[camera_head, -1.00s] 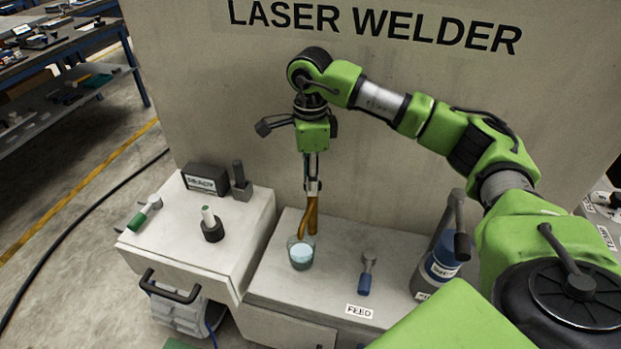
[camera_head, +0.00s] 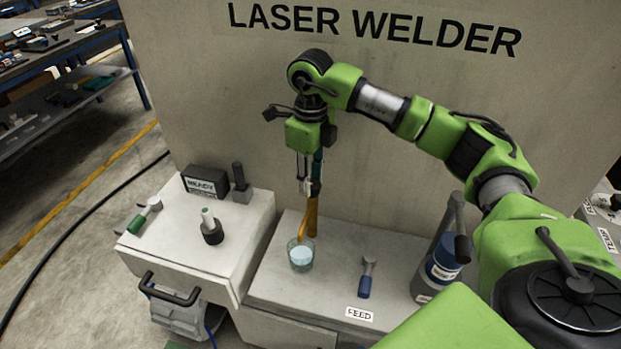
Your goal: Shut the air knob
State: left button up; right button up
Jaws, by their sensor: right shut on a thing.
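My right gripper (camera_head: 302,240) points down from the green arm, with its orange fingers at the rim of a round, clear-sided piece with a pale blue top (camera_head: 301,257). The gripper is shut on this piece, which sits upright on the grey bench top. It may be the air knob, but I read no air label on it. The fingers partly cover its back edge. My left gripper is not in view.
A blue-handled lever (camera_head: 366,280) lies right of the piece, above a FEED label (camera_head: 359,314). The left cabinet (camera_head: 185,256) carries green-tipped handles and a READY box (camera_head: 206,184). The welder wall is behind.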

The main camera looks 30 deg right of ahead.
dwell(0.4)
jog(key=o, duration=1.1)
notch_tip(320, 180, up, 12)
dwell(0.4)
